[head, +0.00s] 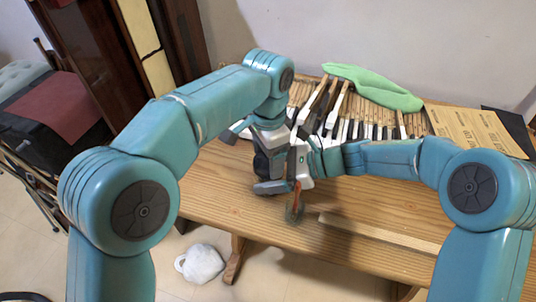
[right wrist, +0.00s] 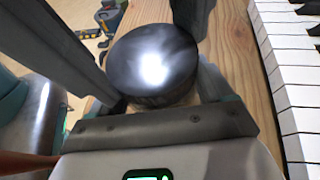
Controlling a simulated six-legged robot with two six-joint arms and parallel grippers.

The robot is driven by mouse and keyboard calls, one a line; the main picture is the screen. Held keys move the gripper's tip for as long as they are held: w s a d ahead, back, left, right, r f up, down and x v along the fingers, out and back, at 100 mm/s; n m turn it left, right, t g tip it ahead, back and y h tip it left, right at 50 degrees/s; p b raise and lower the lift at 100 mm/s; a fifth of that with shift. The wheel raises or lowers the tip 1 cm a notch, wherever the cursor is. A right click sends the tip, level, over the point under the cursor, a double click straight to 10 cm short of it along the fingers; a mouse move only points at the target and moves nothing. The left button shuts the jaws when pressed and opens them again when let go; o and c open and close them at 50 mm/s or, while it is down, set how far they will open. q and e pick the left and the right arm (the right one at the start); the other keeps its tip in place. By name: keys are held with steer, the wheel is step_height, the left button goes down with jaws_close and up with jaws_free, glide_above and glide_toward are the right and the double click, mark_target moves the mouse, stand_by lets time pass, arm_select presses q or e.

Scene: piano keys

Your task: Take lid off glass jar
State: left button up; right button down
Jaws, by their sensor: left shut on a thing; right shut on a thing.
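The black round lid (right wrist: 152,62) fills the middle of the right wrist view, seen from above with a bright glare on its top. The two fingers of my right gripper (right wrist: 150,85) are shut on it, one on each side. In the head view the dark lid (head: 262,165) shows between my two grippers, near the table's front left. My right gripper (head: 272,187) reaches it from the right. My left gripper (head: 255,140) comes in from above and behind, close to it, and is shut on the glass jar. The jar's glass body is hidden by the grippers and the lid.
Piano keys (head: 350,129) lie behind the grippers, with a green cloth (head: 375,87) and brown paper (head: 470,128) at the back. An orange-handled item with a round clear part (head: 295,212) is at the front edge.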

arm_select(q)
steer(key=o, duration=1.2)
steer(key=shift+c, duration=0.2)
